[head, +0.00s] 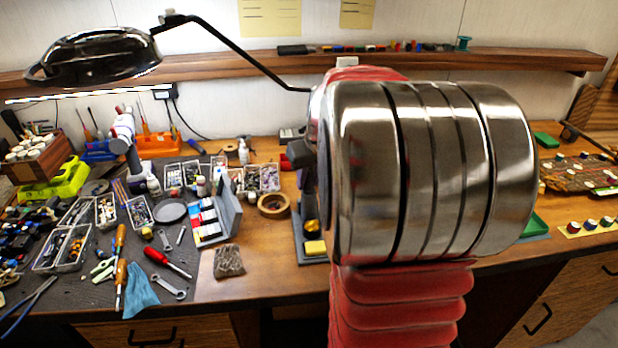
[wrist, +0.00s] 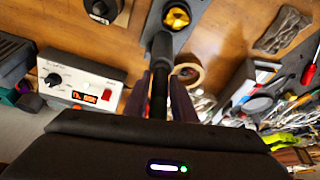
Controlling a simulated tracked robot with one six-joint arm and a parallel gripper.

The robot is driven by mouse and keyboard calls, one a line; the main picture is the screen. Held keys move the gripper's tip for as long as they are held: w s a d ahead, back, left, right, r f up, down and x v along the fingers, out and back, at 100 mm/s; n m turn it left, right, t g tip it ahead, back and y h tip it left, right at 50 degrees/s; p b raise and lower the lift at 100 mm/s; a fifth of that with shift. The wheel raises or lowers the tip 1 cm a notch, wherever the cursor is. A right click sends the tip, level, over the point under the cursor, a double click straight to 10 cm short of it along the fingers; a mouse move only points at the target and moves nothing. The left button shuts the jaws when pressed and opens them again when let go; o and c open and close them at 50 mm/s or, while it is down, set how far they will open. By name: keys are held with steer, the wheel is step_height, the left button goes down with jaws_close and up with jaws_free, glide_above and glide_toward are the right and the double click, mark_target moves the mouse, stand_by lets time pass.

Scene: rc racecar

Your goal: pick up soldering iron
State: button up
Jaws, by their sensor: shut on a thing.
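The soldering iron (wrist: 160,58) shows in the wrist view as a dark rod between my fingers. My gripper (wrist: 162,82) is shut on it, with a finger on either side. The iron's far end lies over or at the grey stand (wrist: 184,32), which holds a yellow, round cleaner (wrist: 176,17); I cannot tell whether the iron is clear of the stand. In the head view my arm hides most of the gripper and iron.
A soldering station (wrist: 80,82) with a lit display stands left of the iron in the wrist view. A tape roll (head: 273,205) and a grey-blue case (head: 216,215) lie left of the stand. Tools and parts trays crowd the mat (head: 205,270). A magnifier lamp (head: 95,55) hangs upper left.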

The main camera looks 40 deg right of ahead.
step_height(320, 180, up, 18)
steer(key=shift+r, duration=0.1)
stand_by(0.6)
stand_by(0.5)
